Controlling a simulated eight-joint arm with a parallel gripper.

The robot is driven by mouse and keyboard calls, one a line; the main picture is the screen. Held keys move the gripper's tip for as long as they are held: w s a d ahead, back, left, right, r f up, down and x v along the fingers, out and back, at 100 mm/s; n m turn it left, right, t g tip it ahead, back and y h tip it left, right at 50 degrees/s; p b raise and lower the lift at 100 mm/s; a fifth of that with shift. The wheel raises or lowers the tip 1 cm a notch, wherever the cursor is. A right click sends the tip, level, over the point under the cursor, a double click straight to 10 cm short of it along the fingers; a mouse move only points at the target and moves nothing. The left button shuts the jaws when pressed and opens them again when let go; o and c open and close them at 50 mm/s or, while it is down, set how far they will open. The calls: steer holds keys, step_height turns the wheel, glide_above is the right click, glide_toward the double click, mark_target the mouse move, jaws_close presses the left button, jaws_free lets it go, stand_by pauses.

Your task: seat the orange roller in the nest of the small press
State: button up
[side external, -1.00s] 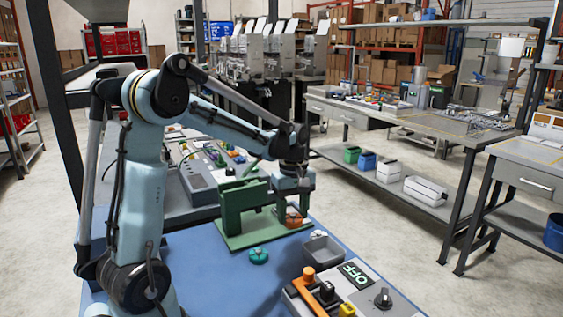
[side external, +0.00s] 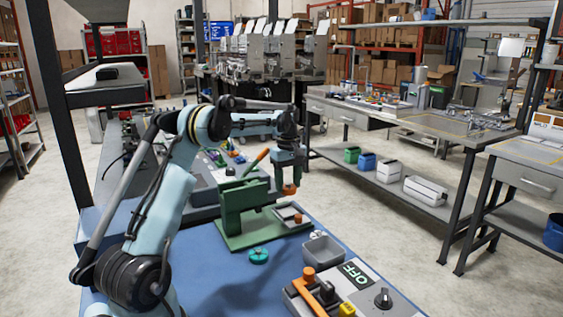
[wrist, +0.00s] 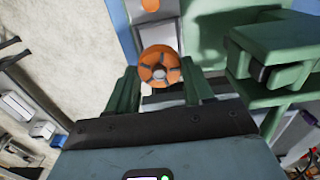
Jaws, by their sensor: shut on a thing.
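The orange roller (wrist: 160,66) is between the two green fingers of my gripper (wrist: 159,82) in the wrist view, its spoked round face showing. In the side view my gripper (side external: 289,184) is shut on the roller (side external: 289,190) and holds it in the air above the front of the small press. The green small press (side external: 240,205) stands on its green base, its orange-tipped lever slanting up. A pale plate (side external: 288,212) with a small orange-red spot lies on the base, below the roller. I cannot make out the nest's shape.
A teal round part (side external: 259,256) lies on the blue mat. A grey bin (side external: 322,250) stands at the mat's right edge, near a control box (side external: 350,290) with an OFF label and knobs. A grey console (side external: 205,180) is behind the press. Open mat lies in front.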

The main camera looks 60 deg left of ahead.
steer(key=shift+f, duration=2.8)
steer(key=shift+f, duration=0.45)
steer(key=o, duration=1.4)
steer(key=shift+o, duration=0.2)
steer(key=shift+r, duration=0.15)
steer(key=shift+r, duration=3.35)
